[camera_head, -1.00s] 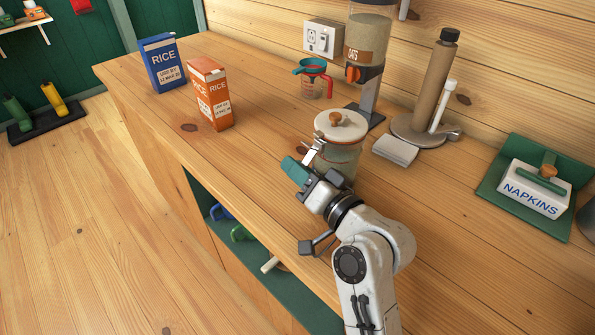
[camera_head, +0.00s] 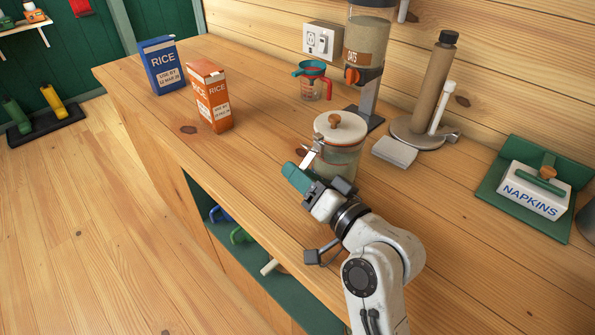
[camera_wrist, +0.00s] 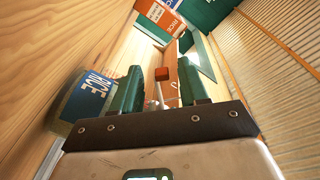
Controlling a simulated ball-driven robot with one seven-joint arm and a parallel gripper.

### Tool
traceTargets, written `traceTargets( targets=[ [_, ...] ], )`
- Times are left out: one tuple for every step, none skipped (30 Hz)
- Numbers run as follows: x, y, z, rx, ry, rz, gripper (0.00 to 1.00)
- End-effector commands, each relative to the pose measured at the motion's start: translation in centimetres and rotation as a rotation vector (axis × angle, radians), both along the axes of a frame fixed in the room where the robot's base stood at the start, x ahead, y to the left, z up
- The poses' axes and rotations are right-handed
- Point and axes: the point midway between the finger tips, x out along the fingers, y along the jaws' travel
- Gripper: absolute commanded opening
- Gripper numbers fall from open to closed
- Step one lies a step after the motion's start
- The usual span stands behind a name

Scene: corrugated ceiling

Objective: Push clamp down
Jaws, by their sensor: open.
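A glass jar (camera_head: 337,160) with a white lid and a brown knob (camera_head: 334,121) stands upright on the counter. Its metal clamp (camera_head: 313,155) is on the near left side of the jar, sticking out from the rim. My gripper (camera_head: 298,177) is at the near left of the jar, its green fingers close to the clamp's lower end. I cannot tell from the head view whether they touch it. In the wrist view the two green fingers (camera_wrist: 160,85) are apart. A small orange-red block on a pale stem shows between them; I cannot tell what it is.
Blue (camera_head: 163,65) and orange (camera_head: 211,97) rice boxes stand left on the counter (camera_head: 265,125). A measuring cup (camera_head: 313,85), an oats dispenser (camera_head: 367,45) and a paper towel holder (camera_head: 430,90) stand behind the jar. A napkin holder (camera_head: 535,190) is at right. An open shelf lies below the front edge.

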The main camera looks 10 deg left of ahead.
Motion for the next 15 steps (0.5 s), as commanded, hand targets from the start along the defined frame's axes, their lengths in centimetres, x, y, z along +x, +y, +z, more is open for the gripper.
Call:
traceTargets(
  targets=[
    [-0.7, -0.7, -0.2, -0.001, 0.001, -0.001, 0.44],
    [-1.1, -1.1, -0.2, -0.001, 0.001, -0.001, 0.44],
    [-1.7, -1.7, -0.2, -0.002, 0.000, -0.001, 0.44],
    [-2.1, -2.2, -0.2, -0.002, 0.000, -0.001, 0.44],
    [-2.6, -2.6, -0.2, -0.001, 0.000, -0.002, 0.44],
    [-3.1, -3.1, -0.2, -0.002, 0.000, -0.001, 0.44],
    [-3.5, -3.5, -0.2, -0.001, 0.000, -0.001, 0.44],
    [-3.9, -3.9, -0.2, -0.002, 0.001, -0.001, 0.44],
    [-4.4, -4.4, -0.1, -0.002, -0.001, -0.002, 0.44],
    [-4.8, -4.7, -0.1, -0.002, 0.000, -0.001, 0.44],
    [-5.1, -5.0, -0.1, -0.001, 0.000, -0.001, 0.44],
    [-5.4, -5.3, -0.1, -0.001, -0.001, 0.000, 0.44],
    [-5.7, -5.5, -0.1, -0.001, 0.000, -0.001, 0.44],
    [-5.9, -5.8, -0.1, -0.001, 0.000, -0.001, 0.44],
    [-6.1, -6.0, -0.1, -0.001, 0.000, -0.001, 0.44]
  ],
)
